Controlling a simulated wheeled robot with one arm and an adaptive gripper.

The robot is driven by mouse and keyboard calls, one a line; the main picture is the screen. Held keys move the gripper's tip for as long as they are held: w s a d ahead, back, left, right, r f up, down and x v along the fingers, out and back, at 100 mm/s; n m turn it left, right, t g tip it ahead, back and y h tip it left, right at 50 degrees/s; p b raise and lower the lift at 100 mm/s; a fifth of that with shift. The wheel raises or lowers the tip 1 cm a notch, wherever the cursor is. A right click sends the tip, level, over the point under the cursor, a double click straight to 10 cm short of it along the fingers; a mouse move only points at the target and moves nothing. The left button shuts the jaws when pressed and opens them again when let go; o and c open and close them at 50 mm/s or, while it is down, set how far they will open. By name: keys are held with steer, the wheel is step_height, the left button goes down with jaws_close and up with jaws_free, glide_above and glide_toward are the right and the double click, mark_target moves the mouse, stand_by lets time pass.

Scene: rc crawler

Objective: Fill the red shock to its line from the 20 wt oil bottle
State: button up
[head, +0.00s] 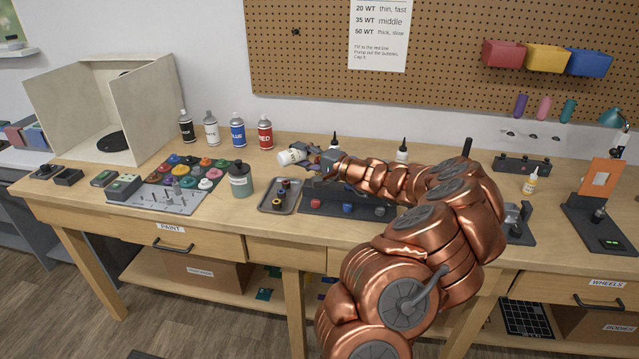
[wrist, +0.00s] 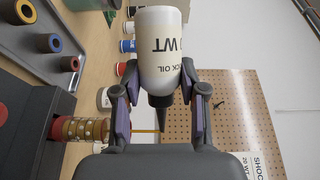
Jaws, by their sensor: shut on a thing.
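My gripper (head: 316,160) is shut on a white oil bottle (head: 290,157) above the bench. In the wrist view the fingers (wrist: 160,75) clasp the bottle (wrist: 165,45) near its shoulder, with the dark nozzle between them. The label reads WT and OIL; its number is partly hidden. The bottle lies tilted, roughly on its side in the head view. A cylinder with gold and red bands (wrist: 80,128), apparently a shock, stands in a dark stand (wrist: 25,130) beside my gripper. Its fill level and line cannot be made out. A thin yellow line (wrist: 145,131) shows beyond it.
A grey tray (head: 264,208) with small rings sits left of the dark stand (head: 320,206). Other nozzle bottles (head: 402,151) stand behind my arm. A green jar (head: 240,182) and several paint bottles (head: 237,132) stand left. A small bottle (head: 530,183) stands right.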

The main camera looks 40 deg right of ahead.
steer(key=shift+f+n+g+b, duration=0.5)
steer(key=shift+n+b, duration=0.5)
steer(key=shift+b, duration=1.4)
steer(key=shift+d+f+h+b, duration=0.15)
steer(key=shift+f+h+b, duration=0.2)
steer(key=shift+b, duration=0.35)
steer(key=n+b, duration=0.2)
steer(key=b, duration=0.1)
steer(key=shift+d+f+g+b, duration=0.15)
steer(key=shift+g+b, duration=0.15)
steer(key=shift+b, duration=0.1)
steer(key=shift+s, duration=0.1)
